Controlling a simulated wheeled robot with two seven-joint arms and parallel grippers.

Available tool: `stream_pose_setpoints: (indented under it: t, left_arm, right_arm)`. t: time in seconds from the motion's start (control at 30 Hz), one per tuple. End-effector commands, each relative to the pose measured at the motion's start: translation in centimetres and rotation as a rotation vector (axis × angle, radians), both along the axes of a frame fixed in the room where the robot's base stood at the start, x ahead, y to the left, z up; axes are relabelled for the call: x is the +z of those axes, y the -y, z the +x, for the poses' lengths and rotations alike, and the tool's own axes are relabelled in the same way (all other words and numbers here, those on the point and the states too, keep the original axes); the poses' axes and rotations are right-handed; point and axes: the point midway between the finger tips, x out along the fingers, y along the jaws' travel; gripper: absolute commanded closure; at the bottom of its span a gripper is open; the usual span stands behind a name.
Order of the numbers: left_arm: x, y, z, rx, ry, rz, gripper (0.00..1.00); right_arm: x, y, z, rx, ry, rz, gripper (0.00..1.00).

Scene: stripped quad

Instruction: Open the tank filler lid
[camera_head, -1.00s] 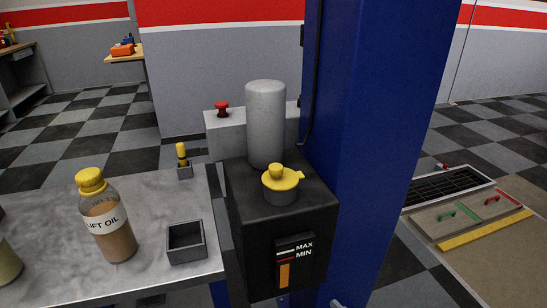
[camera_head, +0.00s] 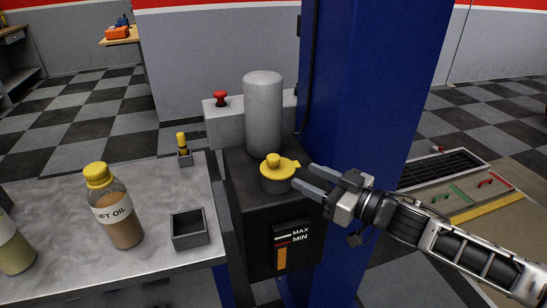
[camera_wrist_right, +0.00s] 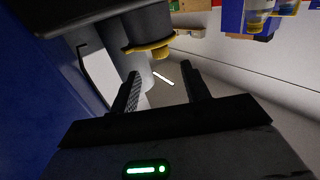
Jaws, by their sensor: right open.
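My right gripper (camera_head: 304,176) reaches in from the right, open and empty. Its fingertips are just right of the lid and look close to it; I cannot tell whether they touch. In the right wrist view, the lid (camera_wrist_right: 147,46) shows beyond the spread fingers of the right gripper (camera_wrist_right: 160,71), with clear space between the fingers. My left gripper is out of view.
A grey cylinder (camera_head: 263,110) stands behind the lid, and a blue post (camera_head: 355,100) rises behind and right of it. On the metal bench (camera_head: 150,193) at left stand a lift oil bottle (camera_head: 116,212) and an empty grey square holder (camera_head: 190,230).

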Motion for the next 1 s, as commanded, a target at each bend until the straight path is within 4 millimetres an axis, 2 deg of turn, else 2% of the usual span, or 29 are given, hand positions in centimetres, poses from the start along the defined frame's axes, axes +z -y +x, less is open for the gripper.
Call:
stream_pose_setpoints:
  t: [0.03, 0.2, 0.43, 0.6, 0.9, 0.93, 1.0]
  left_arm:
    - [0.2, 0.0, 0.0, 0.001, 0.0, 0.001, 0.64]
    - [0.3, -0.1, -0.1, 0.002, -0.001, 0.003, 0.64]
    - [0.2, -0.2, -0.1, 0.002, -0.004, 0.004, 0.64]
    - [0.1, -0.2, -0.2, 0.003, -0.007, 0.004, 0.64]
    - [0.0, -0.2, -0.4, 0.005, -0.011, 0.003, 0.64]
    - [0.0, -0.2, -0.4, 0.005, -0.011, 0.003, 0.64]
    - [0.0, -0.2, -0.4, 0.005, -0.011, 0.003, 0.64]
  right_arm:
    - [0.3, -1.1, 0.8, 0.001, 0.002, 0.004, 0.53]
    - [0.2, -4.0, 3.1, 0.001, 0.002, 0.002, 0.53]
    - [0.1, -6.9, 5.4, -0.001, 0.002, 0.001, 0.53]
    - [0.0, -7.8, 6.2, -0.001, 0.001, 0.001, 0.53]
    - [0.0, -8.0, 6.3, -0.001, 0.0, 0.0, 0.53]
    - [0.0, -8.0, 6.3, -0.001, 0.0, 0.0, 0.56]
    - [0.0, -8.0, 6.3, -0.001, 0.0, 0.0, 0.76]
